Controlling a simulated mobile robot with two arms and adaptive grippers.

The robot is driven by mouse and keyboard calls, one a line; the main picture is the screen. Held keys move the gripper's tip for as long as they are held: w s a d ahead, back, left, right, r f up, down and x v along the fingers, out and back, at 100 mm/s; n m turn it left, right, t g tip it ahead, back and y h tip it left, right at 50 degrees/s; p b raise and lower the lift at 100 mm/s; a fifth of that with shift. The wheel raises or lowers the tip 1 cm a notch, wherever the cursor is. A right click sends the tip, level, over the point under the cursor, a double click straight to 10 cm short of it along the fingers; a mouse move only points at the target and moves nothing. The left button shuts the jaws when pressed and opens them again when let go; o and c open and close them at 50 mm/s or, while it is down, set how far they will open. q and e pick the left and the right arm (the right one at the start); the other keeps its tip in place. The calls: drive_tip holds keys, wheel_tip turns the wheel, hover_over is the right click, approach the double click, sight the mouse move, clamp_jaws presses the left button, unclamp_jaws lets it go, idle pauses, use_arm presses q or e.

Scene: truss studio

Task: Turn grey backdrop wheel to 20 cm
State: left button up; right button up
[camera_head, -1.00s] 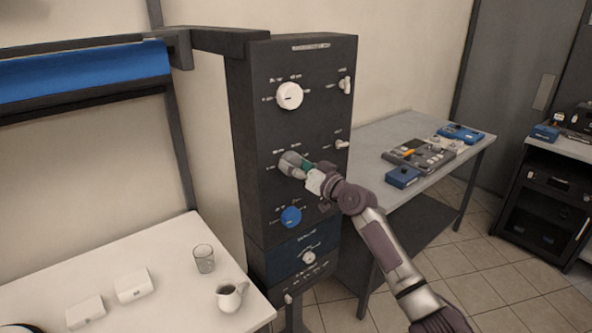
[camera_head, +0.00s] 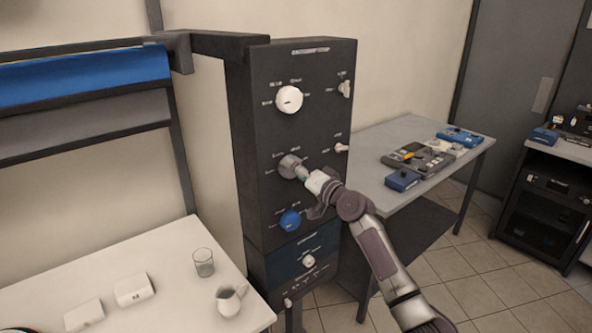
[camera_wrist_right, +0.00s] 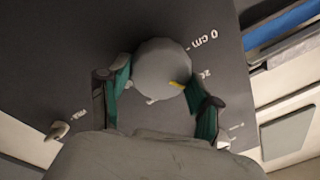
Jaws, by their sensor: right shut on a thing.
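The grey backdrop wheel (camera_head: 289,164) is the middle-left knob on the dark control box (camera_head: 247,150). My right gripper (camera_head: 300,172) is shut on it. In the right wrist view the grey wheel (camera_wrist_right: 158,68) sits between the two green-padded fingers of my right gripper (camera_wrist_right: 162,92). A yellow mark on the wheel points toward the lower right. The panel print "0 cm" shows beside it; other marks are partly hidden by a finger. The grey backdrop (camera_head: 85,122) hangs as a strip below the blue backdrop (camera_head: 85,72). My left gripper is out of view.
A white wheel (camera_head: 289,100) is above and a blue wheel (camera_head: 290,220) below the grey one. Small white levers (camera_head: 345,88) line the box's right side.

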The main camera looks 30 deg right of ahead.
idle(0.3)
drive_tip(key=o, duration=1.1)
drive_tip(key=shift+d, duration=0.1)
drive_tip(key=shift+o, duration=0.2)
drive_tip(key=s+d, duration=0.1)
drive_tip(key=s, duration=1.1)
drive_tip(key=shift+d+f, duration=0.15)
drive_tip(key=shift+f, duration=0.15)
